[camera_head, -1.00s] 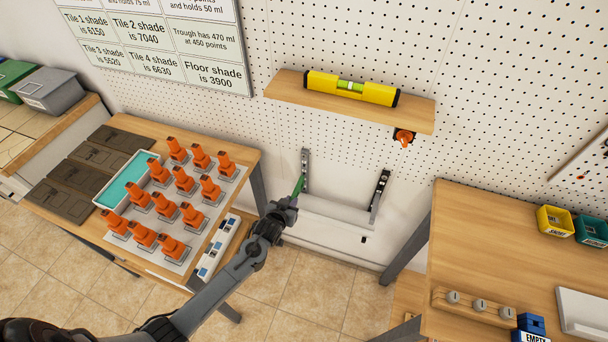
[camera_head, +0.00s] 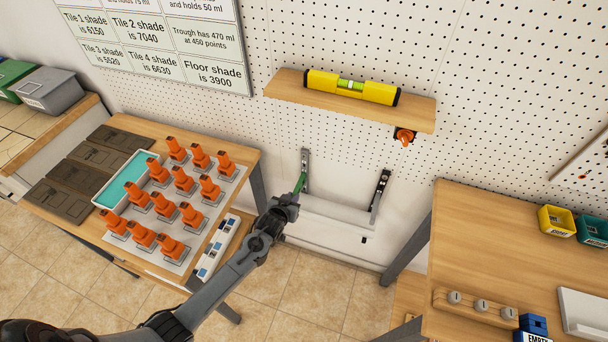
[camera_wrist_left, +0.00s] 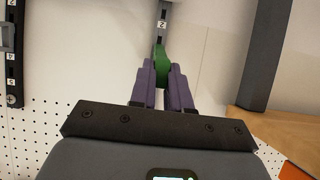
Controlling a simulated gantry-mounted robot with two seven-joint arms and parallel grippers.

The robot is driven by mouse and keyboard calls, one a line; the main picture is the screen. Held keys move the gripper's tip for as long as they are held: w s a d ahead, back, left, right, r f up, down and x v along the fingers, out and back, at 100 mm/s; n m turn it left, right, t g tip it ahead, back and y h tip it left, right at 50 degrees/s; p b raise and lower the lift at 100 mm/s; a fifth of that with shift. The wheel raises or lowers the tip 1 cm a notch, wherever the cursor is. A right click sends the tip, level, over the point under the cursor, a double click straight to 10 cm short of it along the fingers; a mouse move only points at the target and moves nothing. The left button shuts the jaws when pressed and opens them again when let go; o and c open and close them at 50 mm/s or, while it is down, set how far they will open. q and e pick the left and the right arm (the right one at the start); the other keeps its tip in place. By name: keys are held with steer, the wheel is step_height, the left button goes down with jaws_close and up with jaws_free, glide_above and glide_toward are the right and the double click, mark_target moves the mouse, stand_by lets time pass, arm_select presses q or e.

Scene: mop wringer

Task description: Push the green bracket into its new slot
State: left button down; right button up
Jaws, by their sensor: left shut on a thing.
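The green bracket (camera_wrist_left: 161,62) is between the purple fingers of my left gripper (camera_wrist_left: 163,72) in the left wrist view. The gripper is shut on it. In the head view only a thin green part of the bracket (camera_head: 299,183) shows beyond my left gripper (camera_head: 293,198). The bracket's far end meets the grey upright rail (camera_wrist_left: 164,20), which bears a number 2. I cannot tell how deep the bracket sits in the slot. The same left rail (camera_head: 306,160) stands against the wall in the head view. My right gripper is not in view.
A second dark rail (camera_head: 381,185) stands to the right, with a white ledge (camera_head: 335,211) between the rails. A wooden shelf (camera_head: 418,118) with a yellow level (camera_head: 385,93) is above. A table with orange pieces (camera_head: 185,181) is left; a wooden bench (camera_head: 500,240) is right.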

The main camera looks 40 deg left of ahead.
arm_select(q)
steer(key=shift+w, duration=0.15)
stand_by(0.4)
steer(key=c, duration=1)
jaws_free()
steer(key=shift+r, duration=0.1)
